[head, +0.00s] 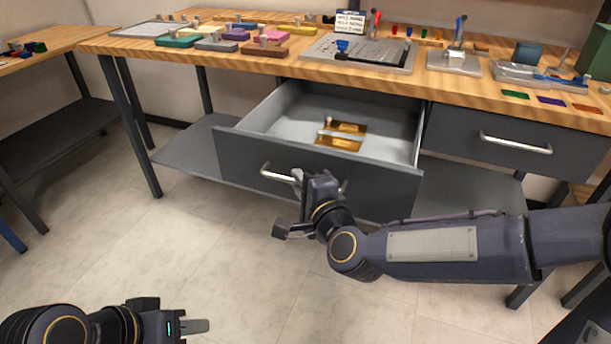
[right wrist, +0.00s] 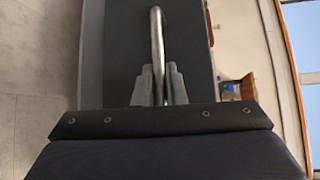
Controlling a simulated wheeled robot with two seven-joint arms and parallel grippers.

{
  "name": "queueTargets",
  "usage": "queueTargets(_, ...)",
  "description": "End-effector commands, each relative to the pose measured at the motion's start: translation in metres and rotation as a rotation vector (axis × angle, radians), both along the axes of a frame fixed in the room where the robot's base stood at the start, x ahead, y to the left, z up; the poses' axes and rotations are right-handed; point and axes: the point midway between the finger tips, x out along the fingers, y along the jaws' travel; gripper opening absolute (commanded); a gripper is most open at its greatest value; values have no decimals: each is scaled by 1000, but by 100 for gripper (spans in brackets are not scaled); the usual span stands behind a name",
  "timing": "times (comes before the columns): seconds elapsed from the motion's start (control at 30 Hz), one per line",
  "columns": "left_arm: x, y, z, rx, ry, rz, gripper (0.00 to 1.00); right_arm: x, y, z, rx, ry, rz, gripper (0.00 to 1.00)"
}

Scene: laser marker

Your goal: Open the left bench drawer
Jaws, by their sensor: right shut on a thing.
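The left bench drawer (head: 240,157) is pulled out from under the wooden bench, with its grey inside showing. Two brass-coloured plates (head: 338,144) lie in it, each with a small light piece on it. My right gripper (head: 298,178) is at the drawer's front, shut on its bar handle (head: 275,174). In the right wrist view the two fingers (right wrist: 160,88) close around the silver bar (right wrist: 156,40). Part of the handle is hidden behind the gripper in the head view. My left gripper (head: 195,327) is low at the left, away from the drawer; its finger gap is not clear.
The right drawer (head: 510,148) is shut. The bench top (head: 280,66) carries coloured blocks (head: 230,36), a metal fixture plate (head: 360,52), a sign (head: 349,23) and tools. A lower shelf (head: 190,150) sits beneath. The floor in front is clear.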

Motion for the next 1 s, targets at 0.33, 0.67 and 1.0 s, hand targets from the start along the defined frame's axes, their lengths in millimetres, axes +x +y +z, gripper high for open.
queueTargets(0.33, 0, 0, -1, 0, 0, 0, 36, -4, 1, -1, -1, 2, 0, 0)
queueTargets(0.67, 0, 0, -1, 0, 0, 0, 36, -4, 1, 0, -1, 1, -1, 32)
queueTargets(1.0, 0, 0, 2, 0, 0, 0, 36, -13, -4, 3, -1, 0, 0, 32)
